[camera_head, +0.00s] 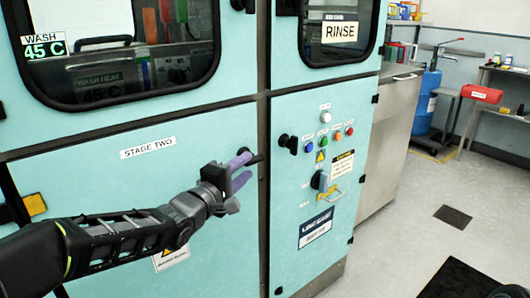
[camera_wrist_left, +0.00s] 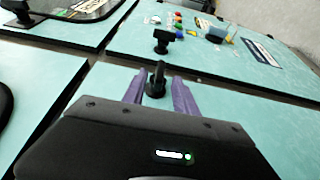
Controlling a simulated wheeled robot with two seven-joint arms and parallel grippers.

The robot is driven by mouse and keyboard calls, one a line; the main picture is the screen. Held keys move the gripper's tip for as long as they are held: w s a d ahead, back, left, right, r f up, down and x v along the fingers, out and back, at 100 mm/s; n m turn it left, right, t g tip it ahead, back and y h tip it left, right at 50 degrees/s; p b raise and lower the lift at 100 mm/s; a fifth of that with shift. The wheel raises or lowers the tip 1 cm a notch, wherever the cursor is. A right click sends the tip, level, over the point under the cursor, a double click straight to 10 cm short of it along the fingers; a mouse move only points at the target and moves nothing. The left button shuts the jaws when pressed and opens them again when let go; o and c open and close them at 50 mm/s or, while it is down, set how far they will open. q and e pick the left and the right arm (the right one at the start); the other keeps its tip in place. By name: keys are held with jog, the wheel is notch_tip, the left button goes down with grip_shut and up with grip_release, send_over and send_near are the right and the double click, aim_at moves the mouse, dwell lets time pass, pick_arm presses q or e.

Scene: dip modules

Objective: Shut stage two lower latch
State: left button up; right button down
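The STAGE TWO panel (camera_head: 100,185) is a pale teal door with a white label. A black latch (camera_head: 257,159) sits at its right edge, by the seam, partly hidden by my fingers in the head view. My left gripper (camera_head: 241,170), with purple fingers, is at this latch. In the left wrist view the latch (camera_wrist_left: 157,80) stands up between the two fingertips (camera_wrist_left: 158,92), with a gap showing around it, so the gripper is open. I cannot tell whether the fingers touch it. My right gripper is not in view.
A second black latch (camera_head: 288,143) is on the neighbouring panel, just across the seam; it also shows in the wrist view (camera_wrist_left: 163,38). The floor (camera_head: 400,225) at right is mostly clear.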

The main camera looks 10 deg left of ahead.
aim_at(259, 156)
pick_arm(q)
jog(key=shift+s, duration=0.1)
jog(key=shift+b+x, duration=0.65)
jog(key=shift+x, duration=3.3)
grip_shut()
jog(key=shift+a, duration=0.1)
